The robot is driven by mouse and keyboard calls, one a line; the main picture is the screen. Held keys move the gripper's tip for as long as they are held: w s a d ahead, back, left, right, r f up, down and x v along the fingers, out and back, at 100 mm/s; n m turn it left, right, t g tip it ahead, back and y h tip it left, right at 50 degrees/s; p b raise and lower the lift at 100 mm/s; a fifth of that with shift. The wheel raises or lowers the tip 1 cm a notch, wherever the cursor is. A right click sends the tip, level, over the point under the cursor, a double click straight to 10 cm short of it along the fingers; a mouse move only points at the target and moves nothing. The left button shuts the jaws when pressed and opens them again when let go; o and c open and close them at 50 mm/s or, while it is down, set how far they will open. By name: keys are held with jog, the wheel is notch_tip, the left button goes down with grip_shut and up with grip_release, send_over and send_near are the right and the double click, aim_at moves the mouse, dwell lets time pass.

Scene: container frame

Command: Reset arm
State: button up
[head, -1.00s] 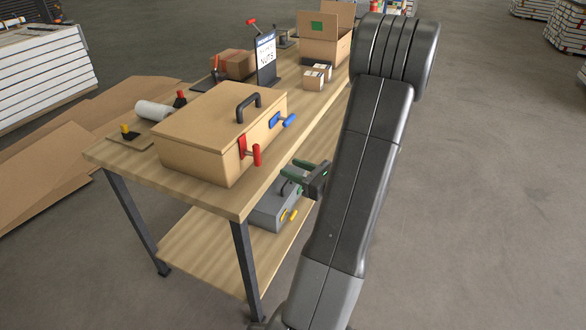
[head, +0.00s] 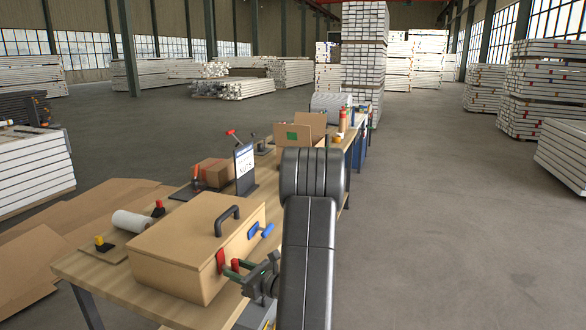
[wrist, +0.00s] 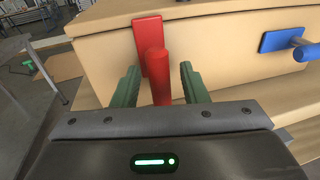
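My gripper (head: 236,268) has green fingers and is at the front of a tan box (head: 180,262) on the workbench. In the wrist view my gripper (wrist: 161,85) is open. A red handle (wrist: 158,70) on the box front shows between the two fingers, with a gap on each side. I cannot tell how far it reaches in between them. The red handle (head: 220,260) is partly hidden in the head view. A blue handle (head: 266,230) is to its right, and it also shows in the wrist view (wrist: 290,40). The box lid, with a black grip (head: 227,219), is shut.
On the wooden workbench (head: 105,282) are a sign (head: 244,165), a brown carton (head: 215,173), an open carton (head: 297,130) and a white roll (head: 131,221). Flattened cardboard (head: 50,245) lies on the floor at left. The floor (head: 440,240) to the right is clear.

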jog(key=shift+w+a+f, duration=0.1)
jog(key=shift+w+a, duration=0.2)
jog(key=shift+a, duration=0.25)
jog(key=shift+d, duration=0.15)
